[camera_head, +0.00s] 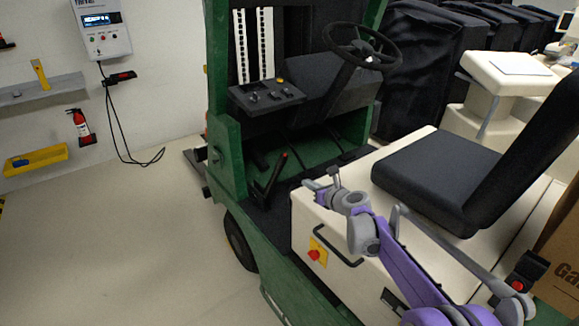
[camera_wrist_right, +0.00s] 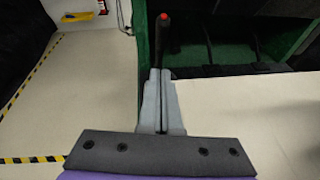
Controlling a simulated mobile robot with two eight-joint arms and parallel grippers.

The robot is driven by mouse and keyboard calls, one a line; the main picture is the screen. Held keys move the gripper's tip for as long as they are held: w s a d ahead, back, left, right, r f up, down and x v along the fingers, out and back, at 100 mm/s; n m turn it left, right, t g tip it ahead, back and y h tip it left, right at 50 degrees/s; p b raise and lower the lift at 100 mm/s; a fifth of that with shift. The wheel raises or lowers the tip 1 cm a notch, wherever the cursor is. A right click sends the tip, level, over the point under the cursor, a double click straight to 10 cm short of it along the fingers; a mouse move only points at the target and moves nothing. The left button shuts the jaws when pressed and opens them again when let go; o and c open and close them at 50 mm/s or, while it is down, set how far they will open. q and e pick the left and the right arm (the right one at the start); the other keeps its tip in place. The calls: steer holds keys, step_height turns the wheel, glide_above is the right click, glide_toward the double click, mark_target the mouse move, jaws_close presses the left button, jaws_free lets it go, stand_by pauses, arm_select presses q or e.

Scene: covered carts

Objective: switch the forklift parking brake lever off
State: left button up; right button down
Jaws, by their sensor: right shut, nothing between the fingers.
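The parking brake lever (camera_head: 275,172) is a black bar with a red tip. It rises at a slant from the floor of the green forklift (camera_head: 226,130), in front of the cream seat base. My right gripper (camera_head: 312,185) is shut and empty above the front corner of that base, to the right of the lever in the head view. In the right wrist view the lever (camera_wrist_right: 163,38) stands just beyond the shut fingertips (camera_wrist_right: 159,72), in line with them. The fingers hide its lower part there, and I cannot tell whether they touch it. My left gripper is not in view.
The black seat (camera_head: 440,170) and cream base (camera_head: 325,225) lie beside and under my right arm. A black handle (camera_head: 338,247) and a red knob (camera_head: 314,255) are on the base's side. The steering wheel (camera_head: 362,46) and control panel (camera_head: 266,95) are beyond. Open floor (camera_head: 110,240) lies left.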

steer(key=p, duration=0.2)
glide_toward(284, 163)
step_height(284, 163, down, 4)
steer(key=w+a, duration=0.1)
steer(key=w, duration=0.1)
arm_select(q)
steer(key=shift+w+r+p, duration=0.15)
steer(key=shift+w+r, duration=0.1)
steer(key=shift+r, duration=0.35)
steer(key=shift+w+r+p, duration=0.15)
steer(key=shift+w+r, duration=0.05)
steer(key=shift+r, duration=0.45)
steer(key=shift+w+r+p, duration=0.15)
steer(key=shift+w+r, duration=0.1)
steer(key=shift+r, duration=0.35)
arm_select(e)
steer(key=shift+w+a+r, duration=0.4)
steer(key=shift+w+r, duration=0.15)
steer(key=shift+w, duration=0.2)
steer(key=shift+w+a+r, duration=0.45)
steer(key=shift+w+r, duration=0.1)
steer(key=shift+w, duration=0.2)
steer(key=shift+r, duration=0.1)
